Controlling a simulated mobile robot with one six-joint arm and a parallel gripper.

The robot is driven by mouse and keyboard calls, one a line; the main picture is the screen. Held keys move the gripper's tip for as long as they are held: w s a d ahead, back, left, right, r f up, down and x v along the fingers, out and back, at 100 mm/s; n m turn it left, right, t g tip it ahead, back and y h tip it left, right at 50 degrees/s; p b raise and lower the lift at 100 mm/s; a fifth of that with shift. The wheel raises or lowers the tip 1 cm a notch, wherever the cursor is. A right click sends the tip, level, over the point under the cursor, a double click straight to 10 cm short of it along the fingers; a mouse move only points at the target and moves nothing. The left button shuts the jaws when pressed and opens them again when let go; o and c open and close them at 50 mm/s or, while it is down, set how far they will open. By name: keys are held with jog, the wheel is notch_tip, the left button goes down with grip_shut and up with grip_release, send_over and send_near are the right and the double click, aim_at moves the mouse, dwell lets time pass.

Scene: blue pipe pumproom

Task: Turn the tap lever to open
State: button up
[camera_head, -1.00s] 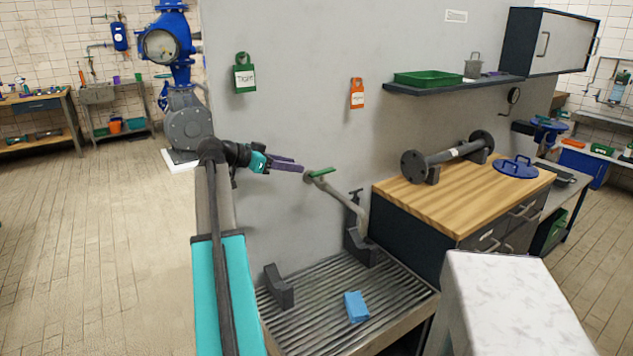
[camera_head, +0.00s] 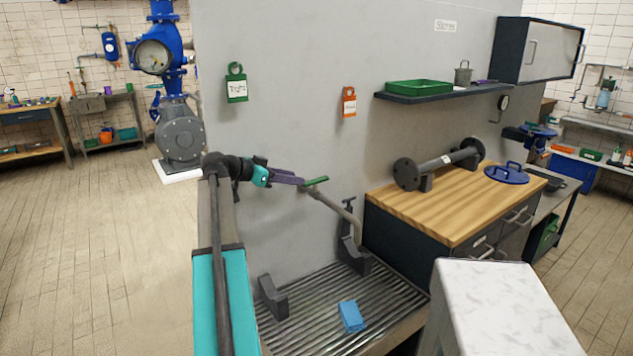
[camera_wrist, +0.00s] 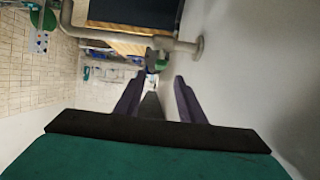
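The tap has a green lever (camera_head: 316,181) on top of a grey pipe that slopes from the wall over the drain tray. My gripper (camera_head: 302,182) has purple fingers and points right at the lever; its tips are at or very near the lever's left end. Whether they touch cannot be told. In the wrist view my gripper (camera_wrist: 160,79) has its fingers apart with nothing held between them. A small green piece, apparently the lever (camera_wrist: 160,63), shows just beyond the gap between the tips, beside a dark part. The pipe (camera_wrist: 130,38) runs across above it to a round wall flange.
A wooden-topped cabinet (camera_head: 440,205) stands right of the tap. A white-topped block (camera_head: 500,300) is in front. The grey wall (camera_head: 290,120) rises close behind my gripper.

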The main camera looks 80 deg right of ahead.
aim_at(312, 181)
jog(key=p+x, duration=0.1)
jog(key=x, duration=0.9)
jog(key=shift+s+d+f, duration=0.1)
jog(key=shift+s+d, duration=0.05)
grip_shut()
